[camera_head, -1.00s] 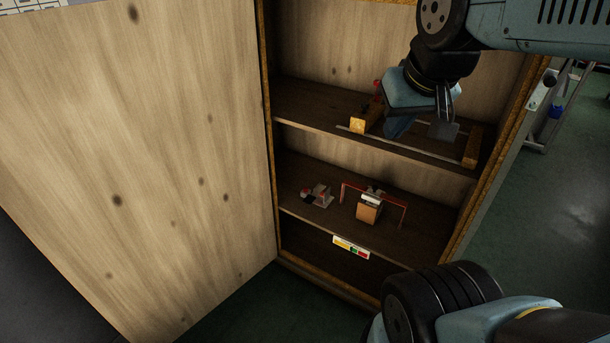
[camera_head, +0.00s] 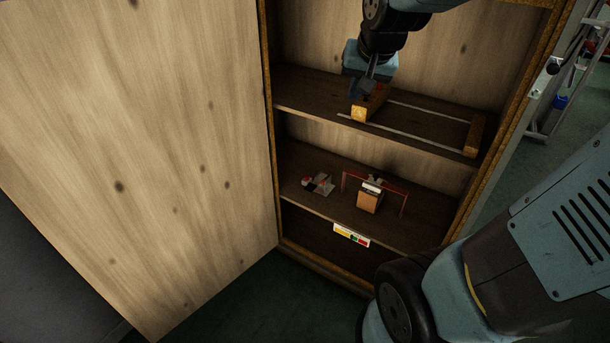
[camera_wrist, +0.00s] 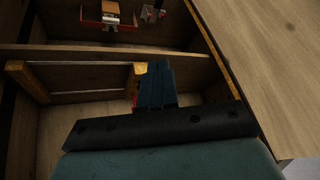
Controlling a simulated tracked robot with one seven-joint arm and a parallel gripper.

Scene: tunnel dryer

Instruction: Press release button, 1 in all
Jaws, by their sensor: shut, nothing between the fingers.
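My gripper (camera_head: 364,88) is shut and empty, over the left end of the upper shelf, at the left wooden block (camera_head: 359,114). I cannot tell whether it touches the block. In the wrist view my gripper (camera_wrist: 157,72) overlaps the block's end (camera_wrist: 141,68), and a small red part (camera_wrist: 133,100) shows beside the fingers. Most of that part is hidden. On the lower shelf, a small device with a red, button-like top (camera_head: 307,181) stands at the left, beside a grey bracket (camera_head: 323,184). I cannot tell which red part is the release button.
Two thin rails (camera_head: 420,141) run to a right wooden block (camera_head: 475,136). A red frame (camera_head: 396,187) stands around a wooden block (camera_head: 369,201) on the lower shelf. A coloured label (camera_head: 351,235) is on the shelf edge. The open wooden door (camera_head: 130,160) fills the left.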

